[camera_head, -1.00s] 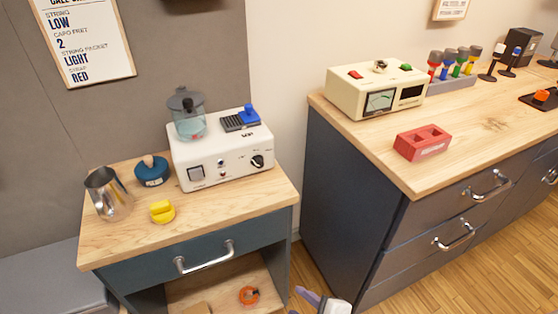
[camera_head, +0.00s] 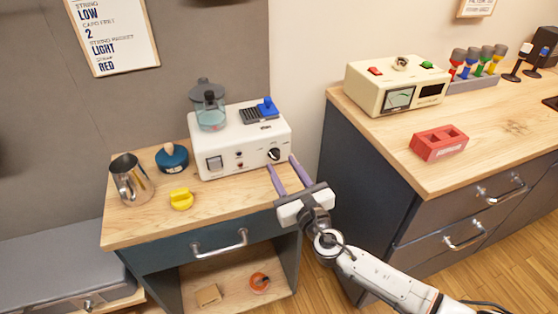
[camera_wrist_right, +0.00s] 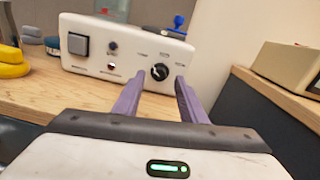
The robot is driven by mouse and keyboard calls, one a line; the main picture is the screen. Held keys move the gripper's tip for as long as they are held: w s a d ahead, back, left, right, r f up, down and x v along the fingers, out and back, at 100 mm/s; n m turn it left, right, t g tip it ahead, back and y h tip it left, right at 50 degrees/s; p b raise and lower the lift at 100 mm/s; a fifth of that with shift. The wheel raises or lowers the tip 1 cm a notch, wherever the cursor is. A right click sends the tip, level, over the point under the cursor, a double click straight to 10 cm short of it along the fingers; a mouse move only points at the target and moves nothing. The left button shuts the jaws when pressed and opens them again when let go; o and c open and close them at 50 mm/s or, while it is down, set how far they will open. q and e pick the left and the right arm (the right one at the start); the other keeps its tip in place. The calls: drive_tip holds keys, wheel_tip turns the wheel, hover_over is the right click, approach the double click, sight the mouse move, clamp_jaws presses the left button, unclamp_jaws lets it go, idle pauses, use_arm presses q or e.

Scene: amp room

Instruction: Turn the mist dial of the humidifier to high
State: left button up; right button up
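The white humidifier (camera_head: 228,163) stands on the small wooden-topped cabinet, with a clear tank on top and a blue knob at its back right. Its black mist dial (camera_head: 274,154) is on the right of the front panel; the dial also shows in the right wrist view (camera_wrist_right: 160,72). My right gripper (camera_head: 281,163) is open, its two purple fingers pointing at the front panel. The fingertips lie either side of the dial in the picture; whether they touch it I cannot tell. My left gripper is not in view.
On the cabinet top (camera_head: 225,203) are a steel jug (camera_head: 131,180), a blue round object (camera_head: 172,157) and a yellow object (camera_head: 181,199), left of my right arm. A taller dark counter (camera_head: 365,180) stands close on the right, with a cream meter box and a red block (camera_head: 438,143).

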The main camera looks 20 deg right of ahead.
sight(277, 157)
drive_tip(key=shift+w+a, duration=0.15)
drive_tip(key=shift+w, duration=1.55)
clamp_jaws()
